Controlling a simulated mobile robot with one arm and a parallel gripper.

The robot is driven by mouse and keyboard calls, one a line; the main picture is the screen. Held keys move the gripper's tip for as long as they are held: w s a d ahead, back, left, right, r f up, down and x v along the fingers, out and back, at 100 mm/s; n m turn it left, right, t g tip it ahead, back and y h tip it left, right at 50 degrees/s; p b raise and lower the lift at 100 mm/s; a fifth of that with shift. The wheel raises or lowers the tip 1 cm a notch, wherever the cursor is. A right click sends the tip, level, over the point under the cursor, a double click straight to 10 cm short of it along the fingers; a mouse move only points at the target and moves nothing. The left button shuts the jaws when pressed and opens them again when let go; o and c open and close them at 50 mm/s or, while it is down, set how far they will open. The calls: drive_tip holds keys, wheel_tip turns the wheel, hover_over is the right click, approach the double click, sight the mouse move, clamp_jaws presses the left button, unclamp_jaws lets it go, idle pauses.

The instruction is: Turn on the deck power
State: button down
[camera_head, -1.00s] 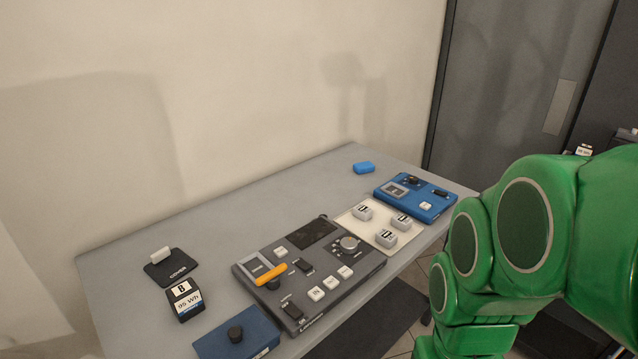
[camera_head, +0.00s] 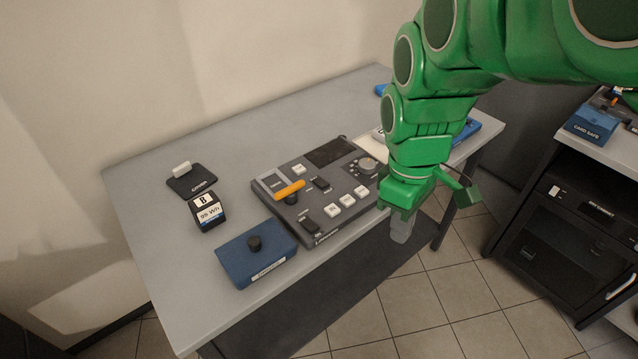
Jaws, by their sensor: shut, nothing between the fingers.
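The dark grey deck (camera_head: 328,226) lies on the grey table, with a small screen, a round dial (camera_head: 367,165), several white buttons, and an orange lever (camera_head: 290,190) across its left part. A black rocker switch (camera_head: 307,226) sits at its front left corner; its label is too small to read. My gripper (camera_head: 400,236) points down just off the table's front edge, right of the deck and apart from it. Its pale fingers are shut and empty. My green arm hides part of the pale tray (camera_head: 371,146) and most of the blue unit (camera_head: 468,130).
A blue box with a black knob (camera_head: 256,256), a battery marked B (camera_head: 207,213) and a black cover plate (camera_head: 191,181) stand left of the deck. A dark cabinet (camera_head: 568,240) stands at the right. The table's back left is clear.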

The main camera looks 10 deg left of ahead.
drive_tip(key=w+a+n, duration=0.7)
drive_tip(key=w+n, duration=0.1)
drive_tip(key=n, duration=0.7)
hover_over(314, 227)
wheel_tip(314, 227, down, 3)
drive_tip(key=shift+w+a+f+n+t+h, duration=0.3)
drive_tip(key=shift+w+a+n, duration=0.25)
drive_tip(key=shift+a, duration=0.2)
drive_tip(key=f, duration=0.9)
drive_tip(key=s+d+f, duration=0.1)
drive_tip(key=f, duration=0.3)
drive_tip(key=shift+d+f, duration=0.1)
drive_tip(key=shift+f, duration=0.35)
drive_tip(key=shift+s+d+f, duration=0.1)
drive_tip(key=shift+d+f, duration=0.05)
